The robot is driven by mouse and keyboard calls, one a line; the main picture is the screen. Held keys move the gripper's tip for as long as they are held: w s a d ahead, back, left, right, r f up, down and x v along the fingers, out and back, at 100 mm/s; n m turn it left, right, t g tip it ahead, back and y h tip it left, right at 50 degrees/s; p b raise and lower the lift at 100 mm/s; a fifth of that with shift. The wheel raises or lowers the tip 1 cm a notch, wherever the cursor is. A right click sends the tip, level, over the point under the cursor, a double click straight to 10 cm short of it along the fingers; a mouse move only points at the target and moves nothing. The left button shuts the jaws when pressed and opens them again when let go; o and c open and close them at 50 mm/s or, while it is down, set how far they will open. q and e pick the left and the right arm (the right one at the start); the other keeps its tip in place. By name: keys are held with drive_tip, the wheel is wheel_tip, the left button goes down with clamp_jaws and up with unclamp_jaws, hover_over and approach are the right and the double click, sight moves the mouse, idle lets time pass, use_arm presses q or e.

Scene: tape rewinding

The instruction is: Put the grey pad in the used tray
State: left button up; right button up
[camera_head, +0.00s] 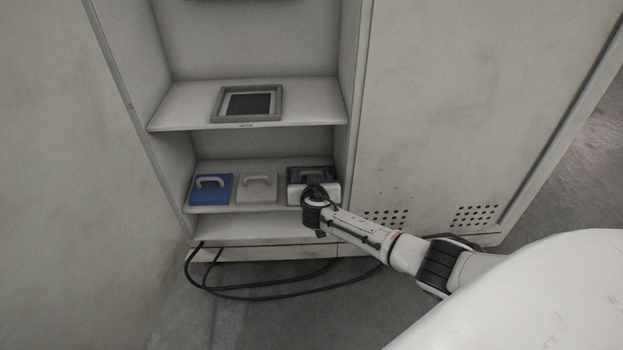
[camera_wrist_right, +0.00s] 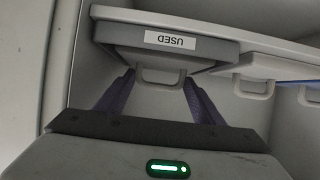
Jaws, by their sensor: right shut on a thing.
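The grey pad (camera_head: 312,174), with a raised handle, is at the right end of the lower shelf. It sits in or on a dark grey box-like tray; how deep cannot be told. In the right wrist view, which is upside down, the tray's front (camera_wrist_right: 190,50) bears a "USED" label, and the pad's handle (camera_wrist_right: 160,76) lies between the fingers. My right gripper (camera_head: 314,190) is shut on the grey pad and hides part of the pad and tray; its fingers also show in the wrist view (camera_wrist_right: 160,98). My left gripper is not in view.
A blue pad (camera_head: 211,190) and a white pad (camera_head: 257,188), both with handles, stand left of the tray on the same shelf. A grey-rimmed tray (camera_head: 217,104) with a dark centre sits on the shelf above. Cabinet walls close in both sides. Black cables (camera_head: 270,297) loop below.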

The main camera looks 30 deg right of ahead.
drive_tip(key=o, duration=1)
drive_tip(key=shift+f, duration=0.15)
drive_tip(key=shift+o, duration=0.2)
drive_tip(key=shift+s+a+r+p, duration=0.15)
drive_tip(key=shift+r+p, duration=0.15)
drive_tip(key=shift+p, duration=0.15)
use_arm(q)
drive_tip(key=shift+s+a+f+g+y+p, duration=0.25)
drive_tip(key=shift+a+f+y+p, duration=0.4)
drive_tip(key=shift+p, duration=0.6)
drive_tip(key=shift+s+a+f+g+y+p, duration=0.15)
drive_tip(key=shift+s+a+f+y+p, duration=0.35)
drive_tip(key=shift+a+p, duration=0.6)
use_arm(e)
drive_tip(key=v, duration=1.1)
drive_tip(key=shift+s, duration=0.3)
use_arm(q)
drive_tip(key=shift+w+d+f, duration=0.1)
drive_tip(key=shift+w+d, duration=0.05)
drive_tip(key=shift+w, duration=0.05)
